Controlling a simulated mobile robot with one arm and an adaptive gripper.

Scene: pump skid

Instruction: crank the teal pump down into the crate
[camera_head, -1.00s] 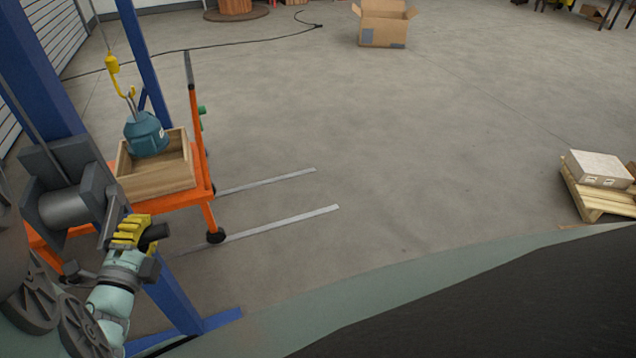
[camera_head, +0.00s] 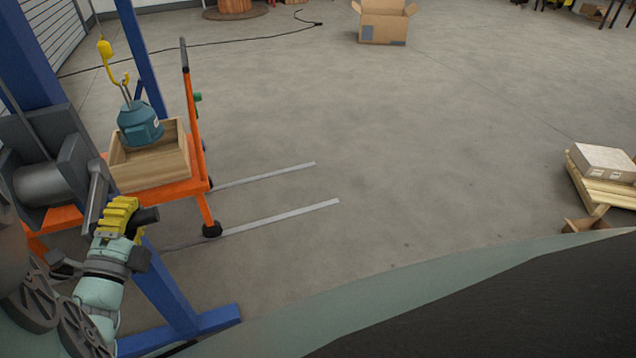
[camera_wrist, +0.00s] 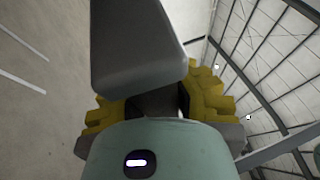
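The teal pump (camera_head: 140,125) hangs upright from a yellow hook block (camera_head: 105,50) in the head view. Its lower part overlaps the rear of the open wooden crate (camera_head: 155,172). I cannot tell whether it touches the crate's floor. The crate sits on an orange cart (camera_head: 190,187). The grey winch drum (camera_head: 45,185) is at the left, with its crank arm (camera_head: 96,195) beside my gripper. My gripper (camera_head: 122,214), with yellow fingers, is around the black crank handle (camera_head: 148,215). The wrist view shows the fingers on both sides of the dark handle (camera_wrist: 155,102).
A blue frame (camera_head: 170,290) stands close around the winch and cart. Two pale floor strips (camera_head: 280,217) run right from the cart. A cardboard box (camera_head: 383,25) is at the back, and a pallet (camera_head: 600,190) is at right. The middle floor is clear.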

